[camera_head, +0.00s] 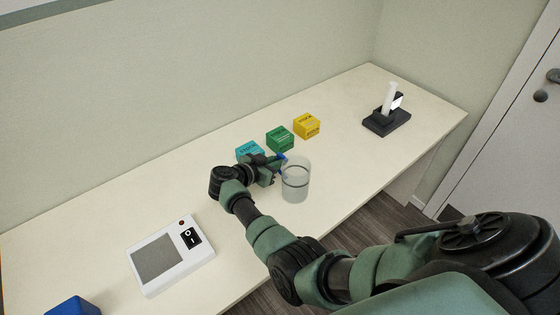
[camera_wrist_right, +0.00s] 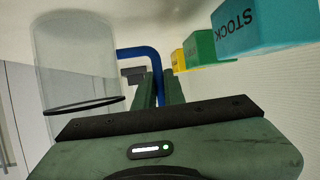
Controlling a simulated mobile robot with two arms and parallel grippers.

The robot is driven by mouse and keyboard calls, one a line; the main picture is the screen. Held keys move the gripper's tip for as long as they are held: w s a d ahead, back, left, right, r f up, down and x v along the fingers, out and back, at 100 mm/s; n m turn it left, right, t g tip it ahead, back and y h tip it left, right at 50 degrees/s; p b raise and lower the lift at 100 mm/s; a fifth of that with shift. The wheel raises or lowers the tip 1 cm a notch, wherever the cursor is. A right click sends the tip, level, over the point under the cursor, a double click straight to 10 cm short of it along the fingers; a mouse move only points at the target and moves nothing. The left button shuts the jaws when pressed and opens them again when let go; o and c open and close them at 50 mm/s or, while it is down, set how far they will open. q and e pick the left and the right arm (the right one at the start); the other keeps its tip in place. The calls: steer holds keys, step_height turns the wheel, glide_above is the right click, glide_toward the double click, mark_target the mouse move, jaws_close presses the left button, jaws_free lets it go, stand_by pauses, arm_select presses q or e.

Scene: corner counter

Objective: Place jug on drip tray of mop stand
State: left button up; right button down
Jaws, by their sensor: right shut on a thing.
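The clear, greyish jug (camera_head: 296,182) stands upright over the middle of the counter, with a blue handle on its left side. In the right wrist view the jug (camera_wrist_right: 72,62) is at the left and its blue handle runs to the fingers. My right gripper (camera_head: 278,164) is shut on the handle; its fingers also show in the right wrist view (camera_wrist_right: 160,90). I cannot tell whether the jug touches the counter. The mop stand (camera_head: 388,118), a dark base with a white upright cylinder, is at the far right. My left gripper is out of view.
Teal (camera_head: 249,149), green (camera_head: 280,139) and yellow (camera_head: 307,126) boxes stand in a row behind the jug. A white device with a grey panel (camera_head: 160,257) lies at the left front. A blue object (camera_head: 74,306) is at the lower left. Counter between jug and stand is clear.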

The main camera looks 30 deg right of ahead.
step_height(320, 180, up, 20)
steer(key=p, duration=1.7)
steer(key=shift+f+p, duration=0.2)
steer(key=shift+p, duration=0.15)
